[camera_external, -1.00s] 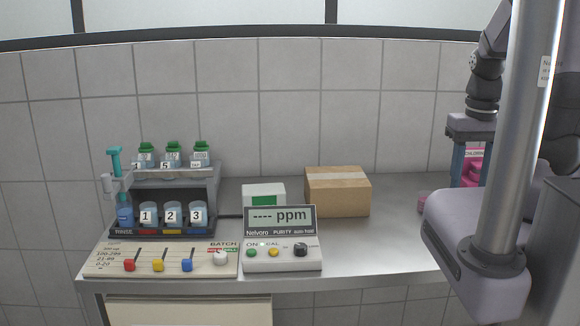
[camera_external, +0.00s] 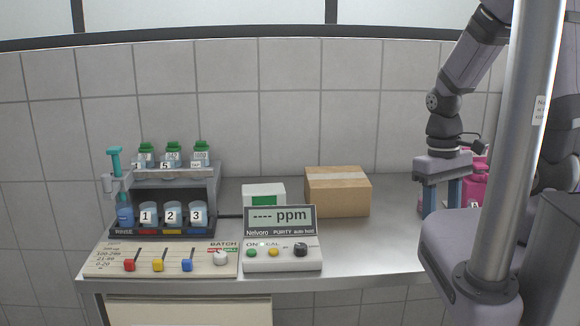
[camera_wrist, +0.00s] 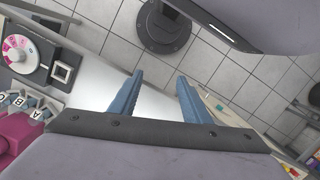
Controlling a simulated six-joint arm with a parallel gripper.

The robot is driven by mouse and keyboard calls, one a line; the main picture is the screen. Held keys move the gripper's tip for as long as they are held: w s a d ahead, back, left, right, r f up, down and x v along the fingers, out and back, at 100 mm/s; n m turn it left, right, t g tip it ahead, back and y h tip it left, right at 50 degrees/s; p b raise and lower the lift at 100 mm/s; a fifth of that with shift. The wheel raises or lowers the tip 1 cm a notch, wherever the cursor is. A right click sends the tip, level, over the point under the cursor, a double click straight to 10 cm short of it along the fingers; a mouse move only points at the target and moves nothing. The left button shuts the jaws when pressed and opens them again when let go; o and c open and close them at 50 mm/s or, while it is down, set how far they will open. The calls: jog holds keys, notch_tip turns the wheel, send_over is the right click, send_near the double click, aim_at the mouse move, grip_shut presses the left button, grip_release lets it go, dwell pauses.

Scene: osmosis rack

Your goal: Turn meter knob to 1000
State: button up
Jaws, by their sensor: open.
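The purity meter (camera_external: 282,258) stands near the front edge of the bench, its display (camera_external: 280,214) reading "---- ppm". The knob's setting is too small to read. My gripper (camera_external: 439,208) points down over the right part of the bench, well to the right of the meter. In the wrist view its two blue fingers (camera_wrist: 160,92) are apart with nothing between them. I do not make out the meter in the wrist view.
A cardboard box (camera_external: 337,192) and a white-and-green box (camera_external: 264,195) stand behind the meter. A bottle rack (camera_external: 187,181) and a lever panel (camera_external: 165,260) stand left. A pink container (camera_external: 474,187) is beside my gripper; a pink-and-white dial (camera_wrist: 22,47) shows in the wrist view. Bench between gripper and meter is clear.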

jog(key=w+a+f+n+b, duration=0.2)
jog(key=a+f+n+b, duration=0.1)
jog(key=a+f, duration=0.4)
jog(key=n+t+b, duration=0.1)
jog(key=n, duration=0.4)
send_over(300, 246)
jog(key=s+d, duration=0.1)
jog(key=d, duration=0.1)
jog(key=shift+s+a+r, duration=0.15)
jog(key=shift+s+r, duration=0.05)
jog(key=shift+r, duration=0.1)
jog(key=r+n, duration=0.1)
jog(key=w+a+r+n, duration=0.2)
jog(key=r, duration=0.1)
jog(key=shift+a+t+y, duration=0.1)
jog(key=shift+t+y, duration=0.3)
jog(key=shift+s+d+f+n, duration=0.1)
jog(key=shift+s+d+n, duration=0.1)
jog(key=shift+n, duration=0.6)
jog(key=shift+f+p, duration=1.1)
jog(key=shift+f, duration=2.55)
